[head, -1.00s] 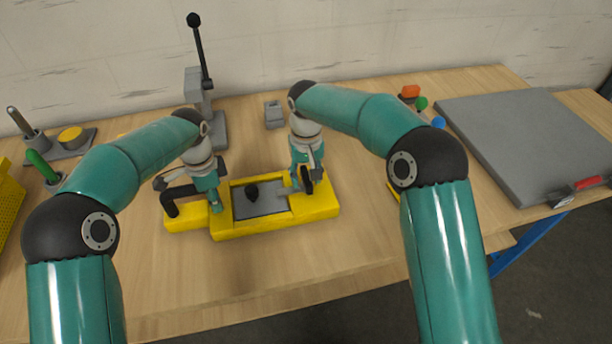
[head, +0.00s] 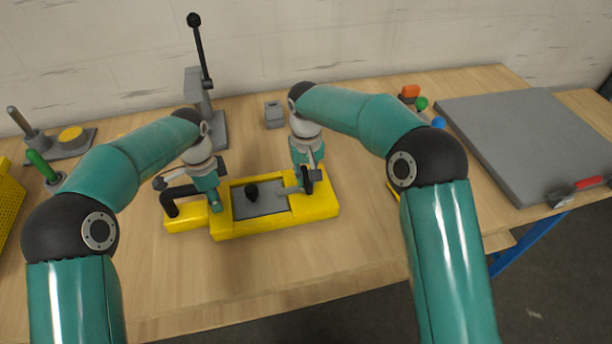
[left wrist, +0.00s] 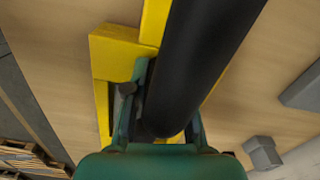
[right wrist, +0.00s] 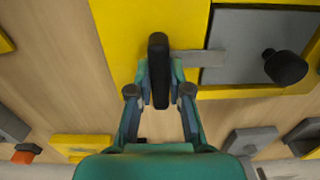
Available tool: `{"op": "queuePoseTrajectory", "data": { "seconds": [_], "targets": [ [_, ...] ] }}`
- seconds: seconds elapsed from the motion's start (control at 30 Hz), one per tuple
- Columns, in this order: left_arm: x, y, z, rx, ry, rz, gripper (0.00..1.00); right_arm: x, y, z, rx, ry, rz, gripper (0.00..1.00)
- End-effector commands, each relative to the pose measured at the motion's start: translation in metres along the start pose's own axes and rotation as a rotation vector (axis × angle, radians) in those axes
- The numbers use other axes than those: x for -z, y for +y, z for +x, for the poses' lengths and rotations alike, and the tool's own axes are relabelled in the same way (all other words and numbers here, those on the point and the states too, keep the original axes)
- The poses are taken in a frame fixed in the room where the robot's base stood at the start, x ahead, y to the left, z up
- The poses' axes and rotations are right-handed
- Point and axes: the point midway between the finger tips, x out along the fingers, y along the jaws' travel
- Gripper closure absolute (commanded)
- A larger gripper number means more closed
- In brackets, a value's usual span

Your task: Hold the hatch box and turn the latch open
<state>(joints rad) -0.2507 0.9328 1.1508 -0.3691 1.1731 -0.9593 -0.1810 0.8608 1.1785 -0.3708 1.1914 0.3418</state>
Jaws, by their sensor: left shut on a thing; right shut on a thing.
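The yellow hatch box (head: 275,229) lies on the bench, with a grey hatch lid (head: 268,206) and a black knob (head: 251,191) on it. Its black handle (head: 170,200) stands at the left end. My left gripper (head: 214,204) is shut on this handle, which fills the left wrist view as a thick black bar (left wrist: 195,70). My right gripper (head: 304,184) is shut on the black latch (right wrist: 158,70) at the right of the lid. A grey latch tongue (right wrist: 200,58) reaches from the latch onto the lid's edge in the right wrist view.
A grey lever stand (head: 213,125) and a small grey block (head: 274,114) stand behind the box. A large grey plate (head: 530,140) lies at the right. A green-handled peg (head: 41,166) is at the left. The bench front is clear.

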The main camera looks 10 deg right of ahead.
Motion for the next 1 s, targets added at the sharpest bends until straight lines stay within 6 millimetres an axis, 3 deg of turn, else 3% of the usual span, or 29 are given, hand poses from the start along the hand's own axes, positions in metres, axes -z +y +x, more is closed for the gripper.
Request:
{"op": "queuePoseTrajectory", "data": {
  "seconds": [0.37,1.0],
  "targets": [
    [0.0008,0.0002,-0.0003,0.000,0.001,0.000,1.00,0.0002,-0.0009,-0.0006,0.000,-0.001,0.138,1.00],
    [0.0015,0.0006,-0.0002,-0.001,0.002,0.001,1.00,0.0004,-0.0014,-0.0007,0.002,0.000,0.714,1.00]
  ]
}}
